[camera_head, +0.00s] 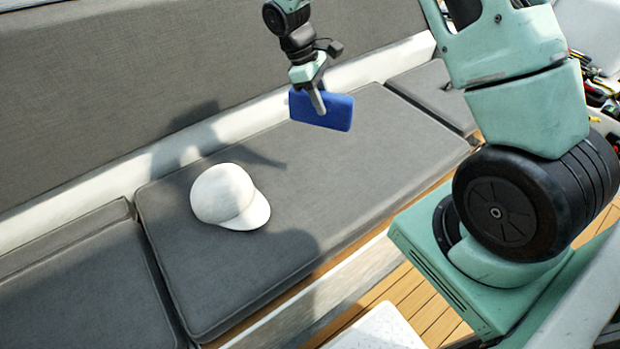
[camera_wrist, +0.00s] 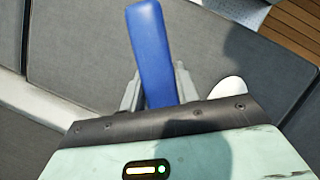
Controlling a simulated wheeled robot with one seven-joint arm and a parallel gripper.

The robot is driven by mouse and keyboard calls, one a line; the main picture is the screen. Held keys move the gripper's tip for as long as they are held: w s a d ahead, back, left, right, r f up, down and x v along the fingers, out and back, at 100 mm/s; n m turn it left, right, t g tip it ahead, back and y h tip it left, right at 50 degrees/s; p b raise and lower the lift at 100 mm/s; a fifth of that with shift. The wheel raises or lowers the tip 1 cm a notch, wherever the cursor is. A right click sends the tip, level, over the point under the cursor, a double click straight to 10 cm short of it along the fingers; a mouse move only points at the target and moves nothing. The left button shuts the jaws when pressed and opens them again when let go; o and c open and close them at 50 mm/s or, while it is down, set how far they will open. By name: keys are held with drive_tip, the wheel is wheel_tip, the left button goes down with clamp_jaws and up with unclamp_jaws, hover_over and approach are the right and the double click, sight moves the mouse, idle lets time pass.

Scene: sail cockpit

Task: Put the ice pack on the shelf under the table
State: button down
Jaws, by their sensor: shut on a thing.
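The ice pack (camera_head: 335,112) is a flat blue slab. My gripper (camera_head: 317,101) is shut on it and holds it in the air above the grey bench cushion. In the wrist view the ice pack (camera_wrist: 150,50) stands out between the two grey fingers of my gripper (camera_wrist: 157,90), slightly tilted. The table and the shelf under it cannot be made out for certain in either view.
A white cap (camera_head: 229,196) lies on the grey seat cushion (camera_head: 330,190). A grey backrest (camera_head: 130,80) rises behind the bench. A pale speckled surface (camera_head: 375,330) shows at the bottom edge. Wooden slat floor (camera_head: 425,305) lies in front of the bench. Tools lie at the far right.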

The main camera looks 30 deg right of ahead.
drive_tip(key=f+n+t+b, duration=0.2)
drive_tip(key=f+n+b, duration=0.1)
drive_tip(key=f+n, duration=0.2)
drive_tip(key=w+f+n+t+h+b, duration=0.1)
drive_tip(key=f+n+b, duration=0.3)
drive_tip(key=f, duration=0.5)
drive_tip(key=f+n+t+b, duration=0.2)
drive_tip(key=f+n+b, duration=0.2)
drive_tip(key=f+n, duration=0.2)
drive_tip(key=shift+w+f+n+t, duration=0.3)
drive_tip(key=shift+w+f, duration=0.1)
drive_tip(key=shift+f, duration=0.35)
drive_tip(key=shift+f, duration=0.15)
drive_tip(key=c, duration=1)
unclamp_jaws()
drive_tip(key=shift+c, duration=0.2)
